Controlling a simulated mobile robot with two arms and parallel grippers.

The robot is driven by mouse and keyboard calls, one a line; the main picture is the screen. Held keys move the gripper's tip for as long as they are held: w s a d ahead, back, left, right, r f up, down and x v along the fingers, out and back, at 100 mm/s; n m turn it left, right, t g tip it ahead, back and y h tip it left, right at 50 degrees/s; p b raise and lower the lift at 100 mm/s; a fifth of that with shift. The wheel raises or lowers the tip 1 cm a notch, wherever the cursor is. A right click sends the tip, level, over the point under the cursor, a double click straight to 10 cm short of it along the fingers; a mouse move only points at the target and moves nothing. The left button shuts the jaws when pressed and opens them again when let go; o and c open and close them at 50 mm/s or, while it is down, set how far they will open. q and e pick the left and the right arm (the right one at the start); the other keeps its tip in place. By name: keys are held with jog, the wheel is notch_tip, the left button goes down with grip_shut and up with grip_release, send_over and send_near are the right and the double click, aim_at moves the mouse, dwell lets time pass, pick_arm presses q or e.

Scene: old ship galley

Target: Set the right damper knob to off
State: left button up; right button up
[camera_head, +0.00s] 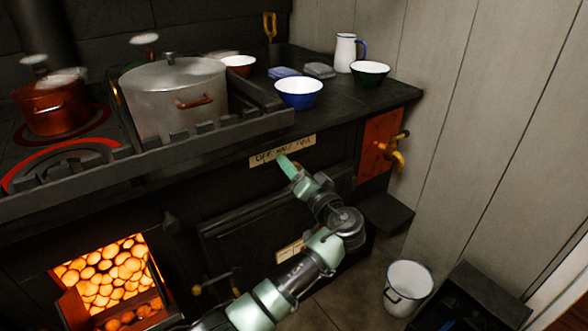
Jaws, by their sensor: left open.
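A pale label strip (294,148) with dark lettering, which seems to read off, half and full, is on the black stove front below the top edge. My left gripper (287,163) is at this strip, with its pale green finger over or just in front of the strip's lower edge. It is open. I cannot make out the right damper knob; the gripper may hide it, and I cannot tell whether they touch. My right gripper is not in view.
A large grey pot (172,100) and a copper pot (50,104) stand behind the stove rail (205,130). A blue bowl (298,92) is above the label. A brass tap (398,158) juts out at right. The firebox (105,272) glows at lower left. A white bucket (408,288) stands on the floor.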

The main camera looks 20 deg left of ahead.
pick_arm(q)
grip_shut()
jog(key=shift+f, duration=0.1)
dwell(1.3)
